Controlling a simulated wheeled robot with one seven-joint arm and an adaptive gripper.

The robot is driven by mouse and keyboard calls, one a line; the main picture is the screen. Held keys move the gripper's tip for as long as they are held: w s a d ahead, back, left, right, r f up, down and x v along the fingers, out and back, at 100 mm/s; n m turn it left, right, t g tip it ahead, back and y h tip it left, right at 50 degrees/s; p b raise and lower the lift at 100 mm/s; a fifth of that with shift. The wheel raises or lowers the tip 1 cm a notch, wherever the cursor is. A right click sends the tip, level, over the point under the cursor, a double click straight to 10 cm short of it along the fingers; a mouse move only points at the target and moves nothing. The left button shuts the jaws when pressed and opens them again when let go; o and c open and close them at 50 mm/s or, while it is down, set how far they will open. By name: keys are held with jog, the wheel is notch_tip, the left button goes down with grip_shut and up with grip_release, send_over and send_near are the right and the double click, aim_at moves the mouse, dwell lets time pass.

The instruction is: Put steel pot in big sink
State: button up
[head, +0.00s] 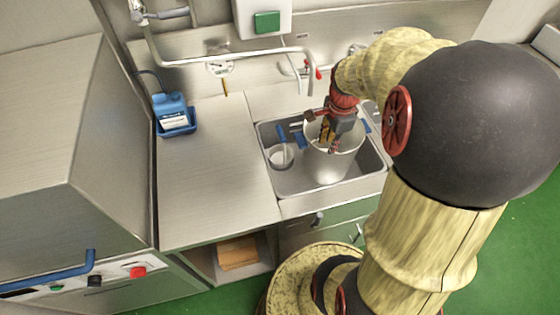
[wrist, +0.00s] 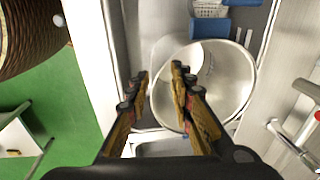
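The steel pot (head: 325,165) is a tall, open cylinder inside the big sink (head: 292,188), in its right part. I cannot tell whether its base rests on the sink floor. In the wrist view the pot (wrist: 228,85) shows its open mouth and bare inner wall. My gripper (head: 328,138) is at the pot's rim in the head view. In the wrist view my gripper (wrist: 161,72) has its fingers apart, one over the pot's mouth and the other outside its wall. A gap shows between the fingertips, and the pot's wall passes between them without visible clamping.
A small pale container (head: 280,157) with a blue-handled tool is in the sink's left part. A long faucet pipe (head: 230,56) runs behind the sink.

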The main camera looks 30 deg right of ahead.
jog(key=a+r+n+t, duration=0.2)
jog(key=a+r+n, duration=0.8)
jog(key=a, duration=0.3)
jog(key=s+a+r+n+t, duration=0.1)
jog(key=s+a+r+n, duration=0.1)
jog(key=a+n, duration=0.3)
jog(key=s+a+r+n+t, duration=0.1)
jog(key=s+a+r+n, duration=0.2)
jog(key=s+a+n, duration=0.2)
jog(key=shift+a+r+n+y, duration=0.35)
jog(key=shift+a+n, duration=0.35)
jog(key=shift+a, duration=0.35)
jog(key=shift+d, duration=0.1)
